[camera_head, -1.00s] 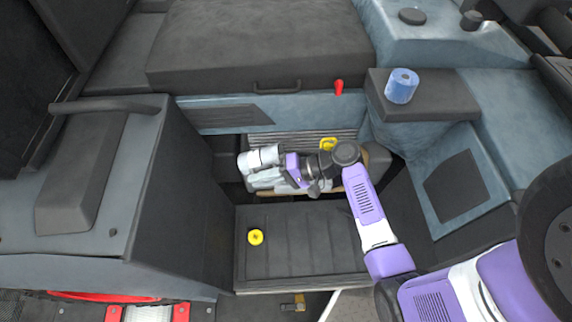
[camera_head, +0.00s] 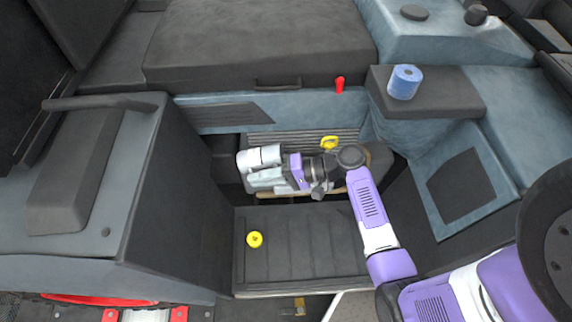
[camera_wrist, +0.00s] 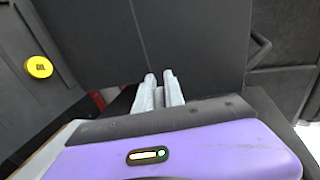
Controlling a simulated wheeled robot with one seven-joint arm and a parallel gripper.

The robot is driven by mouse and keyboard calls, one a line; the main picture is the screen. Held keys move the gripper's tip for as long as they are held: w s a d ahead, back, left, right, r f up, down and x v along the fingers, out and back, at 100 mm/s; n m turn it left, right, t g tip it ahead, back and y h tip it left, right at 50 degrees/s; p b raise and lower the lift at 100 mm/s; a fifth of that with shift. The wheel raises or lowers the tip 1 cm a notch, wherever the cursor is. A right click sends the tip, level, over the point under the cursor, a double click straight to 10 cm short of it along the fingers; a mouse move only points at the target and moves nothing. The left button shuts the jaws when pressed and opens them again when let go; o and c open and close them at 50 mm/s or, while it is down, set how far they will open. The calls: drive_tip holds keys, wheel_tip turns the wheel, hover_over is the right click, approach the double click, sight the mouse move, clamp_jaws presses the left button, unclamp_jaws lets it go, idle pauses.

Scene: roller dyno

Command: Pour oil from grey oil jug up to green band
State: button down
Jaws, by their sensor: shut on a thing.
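My gripper shows in the wrist view (camera_wrist: 161,88) as two pale grey fingers set close together with a narrow gap. In the head view my arm reaches left over the dark recess. No green band and no flowing oil can be made out.
A yellow ring-shaped part (camera_head: 329,143) sits behind my wrist. A blue roll (camera_head: 404,82) stands on a dark ledge at the right, left of which is a red handle (camera_head: 340,84). A tall dark box wall (camera_head: 180,200) bounds the recess on the left. The ribbed panel (camera_head: 305,245) is otherwise clear.

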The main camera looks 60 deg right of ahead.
drive_tip(key=shift+f+b, duration=0.1)
drive_tip(key=shift+b, duration=0.2)
drive_tip(key=shift+w+a, duration=0.1)
drive_tip(key=shift+w, duration=0.15)
idle(0.4)
drive_tip(key=shift+t+y+b, duration=0.5)
drive_tip(key=shift+t+b, duration=0.1)
drive_tip(key=shift+b, duration=0.35)
idle(0.5)
drive_tip(key=g+h+p, duration=0.1)
drive_tip(key=p, duration=0.2)
drive_tip(key=g+h+p, duration=0.1)
drive_tip(key=g+p, duration=0.1)
drive_tip(key=p, duration=0.1)
drive_tip(key=shift+w+a+f+p, duration=0.1)
drive_tip(key=shift+f+p, duration=0.2)
drive_tip(key=shift+f, duration=0.1)
drive_tip(key=shift+r+p, duration=0.1)
drive_tip(key=shift+p, duration=0.4)
